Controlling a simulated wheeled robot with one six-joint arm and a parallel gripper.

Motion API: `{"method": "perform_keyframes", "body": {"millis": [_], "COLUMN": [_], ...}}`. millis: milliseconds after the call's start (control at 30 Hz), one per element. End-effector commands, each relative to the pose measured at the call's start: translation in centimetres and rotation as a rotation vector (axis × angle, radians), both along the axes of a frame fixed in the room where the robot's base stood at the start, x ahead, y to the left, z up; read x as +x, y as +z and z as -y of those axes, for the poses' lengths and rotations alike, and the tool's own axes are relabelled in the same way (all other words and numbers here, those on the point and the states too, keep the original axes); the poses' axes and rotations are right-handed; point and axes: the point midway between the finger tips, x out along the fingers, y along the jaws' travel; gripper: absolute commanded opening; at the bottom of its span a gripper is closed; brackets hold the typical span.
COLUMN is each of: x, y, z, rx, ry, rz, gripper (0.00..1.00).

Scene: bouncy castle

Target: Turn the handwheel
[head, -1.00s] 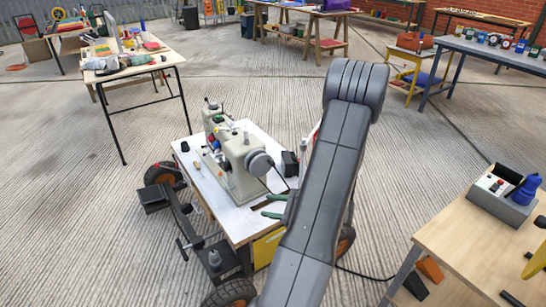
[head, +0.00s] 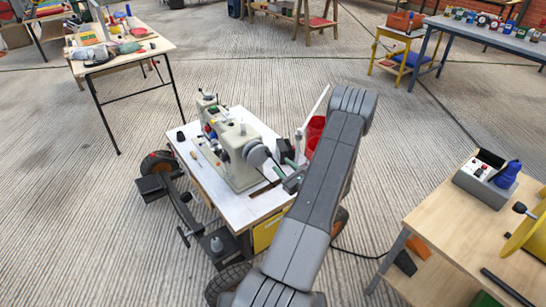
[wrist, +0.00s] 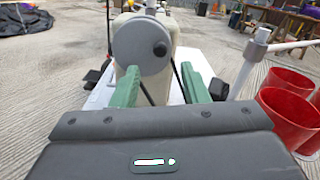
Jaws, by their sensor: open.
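The sewing machine (head: 230,150) stands on a small white-topped table (head: 240,209). Its round grey handwheel (head: 257,153) is on the end facing my arm. In the wrist view the handwheel (wrist: 141,47) shows as a disc with a dark knob (wrist: 160,48) on its right side. My gripper (head: 289,172) is beside the handwheel, to its right in the head view. In the wrist view my gripper (wrist: 162,80) has its green fingers apart, below the wheel's middle, with nothing held. I cannot tell whether a finger touches the wheel.
Red buckets (wrist: 287,107) and a pale pipe stand (wrist: 250,62) are close on the right in the wrist view. A wooden bench (head: 440,235) with a control box (head: 485,175) stands at the right.

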Motion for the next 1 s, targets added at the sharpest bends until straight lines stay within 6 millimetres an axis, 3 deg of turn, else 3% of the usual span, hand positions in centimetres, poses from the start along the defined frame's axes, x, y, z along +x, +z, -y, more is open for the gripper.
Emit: {"method": "perform_keyframes", "body": {"millis": [300,767,1000], "x": [4.5,5.6,5.6], "y": [0.1,0.0,0.0], "z": [-3.4,-4.1,-4.1], "rx": [-0.001,0.0,0.0], "ry": [0.003,0.0,0.001], "rz": [0.001,0.0,0.0], "gripper": [0.41,0.41,0.0]}}
